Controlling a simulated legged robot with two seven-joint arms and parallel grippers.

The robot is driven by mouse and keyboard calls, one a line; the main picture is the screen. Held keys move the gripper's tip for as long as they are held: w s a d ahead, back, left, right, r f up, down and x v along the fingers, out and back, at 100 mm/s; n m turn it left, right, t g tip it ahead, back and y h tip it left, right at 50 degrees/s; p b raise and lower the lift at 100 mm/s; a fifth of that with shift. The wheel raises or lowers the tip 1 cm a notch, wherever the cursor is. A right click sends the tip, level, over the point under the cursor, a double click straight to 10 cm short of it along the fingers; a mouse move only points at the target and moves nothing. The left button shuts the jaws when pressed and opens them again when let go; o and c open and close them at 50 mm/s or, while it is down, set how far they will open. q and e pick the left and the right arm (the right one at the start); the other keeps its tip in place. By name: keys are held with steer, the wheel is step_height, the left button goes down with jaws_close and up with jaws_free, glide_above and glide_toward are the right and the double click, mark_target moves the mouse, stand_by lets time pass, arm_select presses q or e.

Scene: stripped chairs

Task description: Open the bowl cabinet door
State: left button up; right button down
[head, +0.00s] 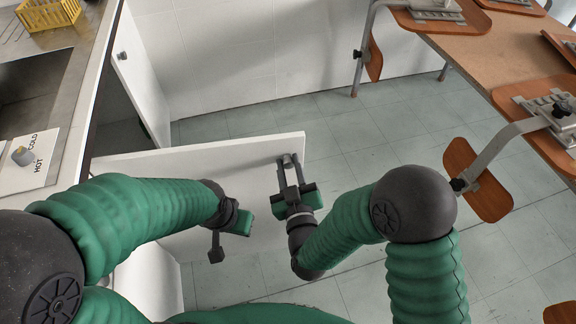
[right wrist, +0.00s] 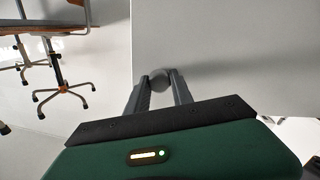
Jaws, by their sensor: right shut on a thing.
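A white cabinet door (head: 150,165) stands swung out from the counter front, its top edge running across the head view. My right gripper (head: 289,162) is at the door's free end, shut on its round grey knob (right wrist: 161,79). In the right wrist view the knob sits between the two fingertips, against the white door panel (right wrist: 230,40). My left gripper (head: 228,238) hangs in front of the door, apart from the knob; its fingers are not clear enough to tell open from shut. No bowls are in sight.
Another white door (head: 140,75) with a knob stands open farther along the counter, beside a dark opening (head: 118,112). A sink (head: 30,90) and yellow rack (head: 48,12) are on the counter. A wooden table (head: 490,55) with attached seats is right. Tiled floor between is clear.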

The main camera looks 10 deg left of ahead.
steer(key=shift+r, duration=0.2)
steer(key=c, duration=1.1)
jaws_free()
steer(key=shift+s, duration=0.1)
steer(key=shift+f, duration=0.1)
steer(key=v, duration=0.7)
steer(key=shift+s+f, duration=0.1)
steer(key=shift+s, duration=0.05)
